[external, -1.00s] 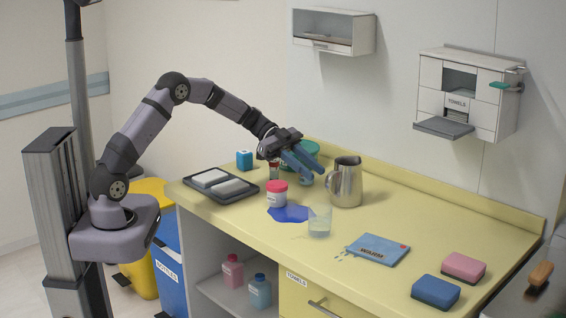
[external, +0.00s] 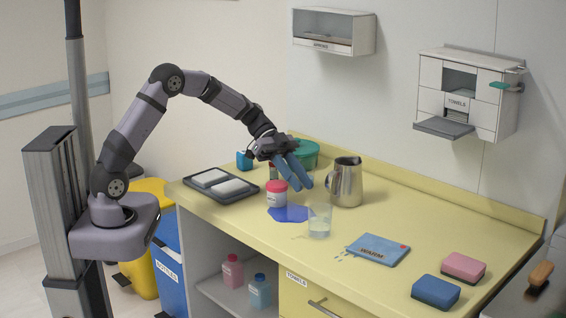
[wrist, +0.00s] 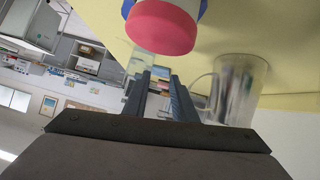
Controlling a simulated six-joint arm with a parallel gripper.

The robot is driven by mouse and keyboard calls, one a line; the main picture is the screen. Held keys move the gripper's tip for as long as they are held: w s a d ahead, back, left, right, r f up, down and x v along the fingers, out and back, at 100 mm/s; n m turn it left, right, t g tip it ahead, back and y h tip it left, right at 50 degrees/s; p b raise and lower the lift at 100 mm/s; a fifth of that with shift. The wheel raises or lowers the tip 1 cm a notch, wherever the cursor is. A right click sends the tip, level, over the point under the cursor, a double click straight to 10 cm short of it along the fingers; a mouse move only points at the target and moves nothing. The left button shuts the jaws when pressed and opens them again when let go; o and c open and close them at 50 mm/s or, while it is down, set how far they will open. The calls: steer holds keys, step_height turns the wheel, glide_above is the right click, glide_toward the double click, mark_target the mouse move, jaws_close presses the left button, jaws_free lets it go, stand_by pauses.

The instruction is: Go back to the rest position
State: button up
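My gripper (external: 298,182) hangs above the yellow counter (external: 400,225), between the red-lidded white jar and the steel jug. In the wrist view its two blue-grey fingers (wrist: 160,95) stand apart with nothing between them. The white jar with a red lid (external: 277,193) stands upright just left of the fingertips; its lid fills the top of the wrist view (wrist: 163,27). The steel jug (external: 346,182) stands to the right and shows at the right of the wrist view (wrist: 238,88). My arm reaches over from its base at the left.
A blue patch (external: 289,214) and a clear cup (external: 320,221) lie near the front edge. A dark tray (external: 240,197), a blue cube (external: 244,160) and a green tub (external: 304,153) are near the arm. A WARM pack (external: 378,250) and sponges (external: 436,292) sit right.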

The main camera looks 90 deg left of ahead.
steer(key=s+d+g, duration=0.1)
steer(key=d, duration=0.1)
steer(key=s+d+n+g+p, duration=0.1)
steer(key=s+d, duration=0.1)
steer(key=s+d+f+n+g+y, duration=0.1)
steer(key=d, duration=0.2)
steer(key=shift+s, duration=0.3)
steer(key=s+d+g, duration=0.1)
steer(key=s, duration=0.1)
steer(key=s+d+f+n+y+p, duration=0.1)
steer(key=s+d, duration=0.1)
steer(key=s+d+g, duration=0.1)
steer(key=s, duration=0.1)
steer(key=shift+d+f+n+g+y+p, duration=0.2)
steer(key=shift+f+n+g+y+p, duration=0.1)
steer(key=shift+n+p, duration=0.1)
steer(key=s+d+f+n+g+y+p, duration=0.1)
steer(key=s+n+y+p, duration=0.3)
steer(key=s, duration=1.2)
steer(key=shift+d+f+g+y, duration=0.15)
steer(key=shift+d+g+y, duration=0.4)
steer(key=shift+y, duration=0.65)
